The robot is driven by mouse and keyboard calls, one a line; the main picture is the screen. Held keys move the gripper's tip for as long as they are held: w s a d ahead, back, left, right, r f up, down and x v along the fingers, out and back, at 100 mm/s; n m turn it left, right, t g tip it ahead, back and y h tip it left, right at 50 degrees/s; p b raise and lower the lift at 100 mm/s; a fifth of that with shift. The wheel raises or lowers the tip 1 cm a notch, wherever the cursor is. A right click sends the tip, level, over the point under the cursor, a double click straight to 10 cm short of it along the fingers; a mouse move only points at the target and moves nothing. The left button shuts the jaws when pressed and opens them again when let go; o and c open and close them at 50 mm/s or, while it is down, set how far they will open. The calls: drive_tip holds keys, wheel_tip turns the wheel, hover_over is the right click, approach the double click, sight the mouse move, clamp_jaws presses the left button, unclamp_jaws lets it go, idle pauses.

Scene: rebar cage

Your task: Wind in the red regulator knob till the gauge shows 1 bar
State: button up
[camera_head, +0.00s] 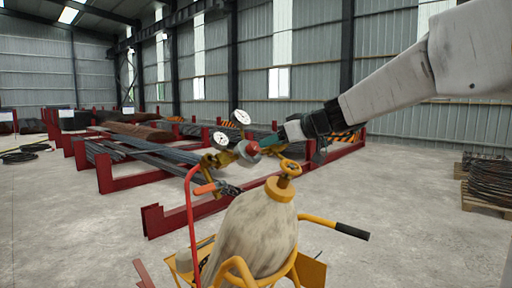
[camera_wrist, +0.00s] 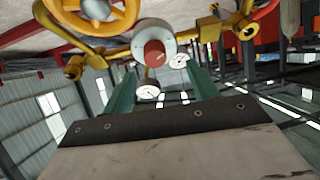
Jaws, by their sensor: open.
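In the wrist view the red knob (camera_wrist: 155,54) shows end-on, just beyond the tips of my gripper (camera_wrist: 157,78). The green fingers are apart, one on each side below the knob, and I cannot tell if either touches it. In the head view my gripper (camera_head: 268,142) reaches in from the right, close to the knob. Two white round gauges, an upper one (camera_head: 242,117) and a lower one (camera_head: 220,140), stand on the regulator. Their needles are too small to read.
A yellow valve handwheel (camera_head: 290,168) tops the cylinder, near my gripper. The cylinder stands in a yellow trolley with a black-gripped handle (camera_head: 351,231). A red hose (camera_head: 190,215) hangs at left. Red racks (camera_head: 160,218) with rebar stand behind.

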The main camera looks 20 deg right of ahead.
sight(256, 146)
drive_tip(key=x, duration=0.8)
drive_tip(key=shift+w+d+r, duration=0.35)
drive_tip(key=shift+w+r, duration=0.05)
drive_tip(key=shift+w, duration=0.05)
drive_tip(key=c, duration=1)
